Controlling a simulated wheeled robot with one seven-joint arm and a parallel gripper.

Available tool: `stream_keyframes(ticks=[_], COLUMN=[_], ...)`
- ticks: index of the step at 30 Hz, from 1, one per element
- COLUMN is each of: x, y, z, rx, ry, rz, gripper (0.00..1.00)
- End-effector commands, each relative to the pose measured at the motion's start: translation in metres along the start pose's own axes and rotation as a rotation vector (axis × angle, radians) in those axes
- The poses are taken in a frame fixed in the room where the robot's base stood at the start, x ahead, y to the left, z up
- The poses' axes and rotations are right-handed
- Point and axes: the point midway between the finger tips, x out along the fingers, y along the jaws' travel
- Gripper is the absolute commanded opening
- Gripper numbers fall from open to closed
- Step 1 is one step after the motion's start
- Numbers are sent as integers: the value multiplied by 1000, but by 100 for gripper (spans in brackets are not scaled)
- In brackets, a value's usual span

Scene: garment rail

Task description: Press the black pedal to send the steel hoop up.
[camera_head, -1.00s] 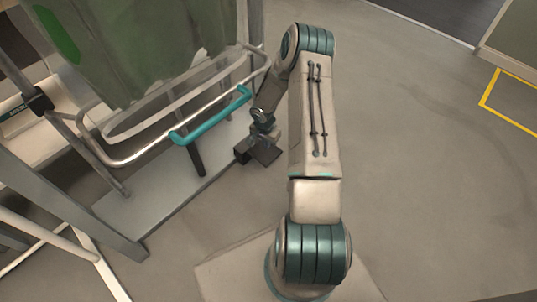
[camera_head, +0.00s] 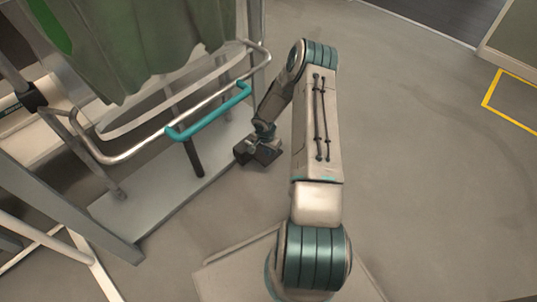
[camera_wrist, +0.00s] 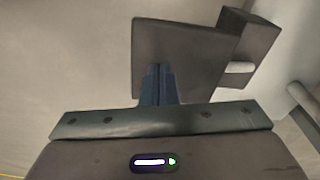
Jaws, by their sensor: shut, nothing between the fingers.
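The steel hoop (camera_head: 122,157) with its teal grip bar (camera_head: 208,112) hangs around the lower part of the rail frame, below the green garment. The black pedal (camera_head: 268,153) sits low beside the frame's base plate; in the wrist view it is a dark flat plate (camera_wrist: 185,50) with a block at its right. My gripper (camera_head: 264,136) is over the pedal. In the wrist view its shut, narrow blue-grey fingers (camera_wrist: 157,78) overlap the near part of the plate, with nothing held. Whether the fingertips touch the pedal cannot be told.
The green garment (camera_head: 150,40) hangs above the hoop at upper left. Grey frame posts and a pale base plate (camera_head: 150,200) stand left of my gripper. The floor (camera_head: 420,180) to the right is clear, with a yellow marking (camera_head: 510,115) at far right.

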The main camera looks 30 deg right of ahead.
Motion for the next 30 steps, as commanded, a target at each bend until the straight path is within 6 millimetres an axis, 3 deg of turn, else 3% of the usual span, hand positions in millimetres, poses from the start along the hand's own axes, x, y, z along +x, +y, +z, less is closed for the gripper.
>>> stream_keyframes(ticks=[12, 17, 24, 30], x=[44, 37, 28, 25], y=[-1, -2, -3, -1], z=[4, 4, 30, 34], rx=[-2, -2, -8, 0], ry=[1, 1, 0, -2], rz=[-2, -4, -3, -1], gripper=[0, 0, 0, 0])
